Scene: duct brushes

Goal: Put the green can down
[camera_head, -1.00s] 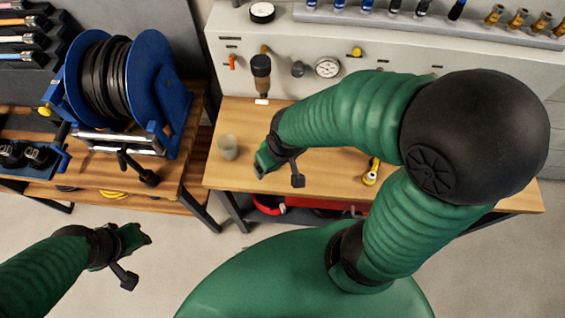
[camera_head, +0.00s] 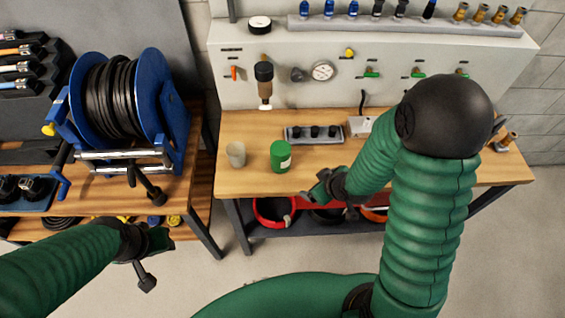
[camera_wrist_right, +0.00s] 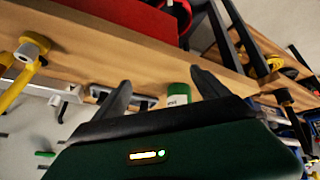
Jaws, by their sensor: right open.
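The green can (camera_head: 281,156) stands upright on the wooden workbench (camera_head: 240,183), with a pale label on its side. It also shows in the right wrist view (camera_wrist_right: 178,97), beyond the fingers. My right gripper (camera_head: 312,193) is open and empty, at the bench's front edge to the right of the can and apart from it. Its two spread fingers also show in the right wrist view (camera_wrist_right: 160,90). My left gripper (camera_head: 165,240) is over the floor at the left, away from the can; its jaws are too small to judge.
A beige cup (camera_head: 236,154) stands just left of the can. A grey tray with black knobs (camera_head: 314,133) lies behind it. A blue hose reel (camera_head: 120,95) stands on the left bench. Red and black round bins (camera_head: 272,211) sit on the shelf below.

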